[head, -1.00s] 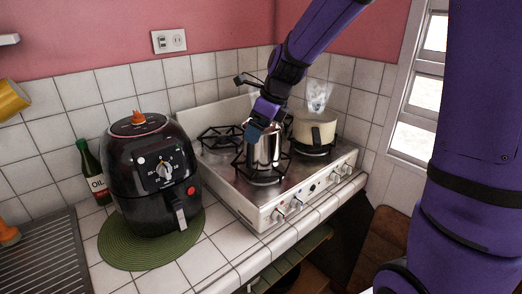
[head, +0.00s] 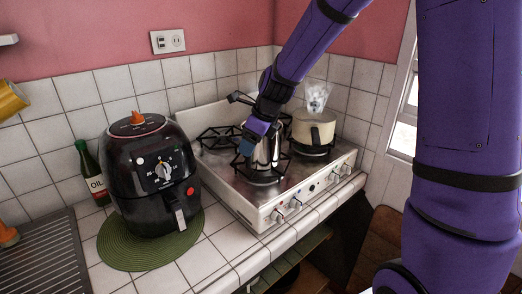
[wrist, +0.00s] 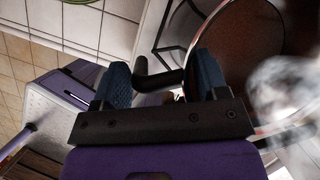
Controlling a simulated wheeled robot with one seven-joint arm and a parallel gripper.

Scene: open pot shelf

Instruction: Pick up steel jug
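The steel jug (head: 272,158) stands upright on the front left burner of the stove in the head view, partly hidden by my gripper. My gripper (head: 252,138) is low at the jug's upper left side. In the wrist view the jug's round rim and dark inside (wrist: 245,45) fill the upper right. Its black handle (wrist: 158,80) shows between the two blue fingers of my gripper (wrist: 160,85). The fingers are wide apart, with one on each side of the handle. I cannot tell whether either finger touches it.
A cream pot (head: 316,128) with a dark handle stands on the burner to the right, steam above it. A black air fryer (head: 152,180) stands on a green mat (head: 125,256) to the left, beside an oil bottle (head: 93,176). The stove (head: 225,178) backs onto a tiled wall.

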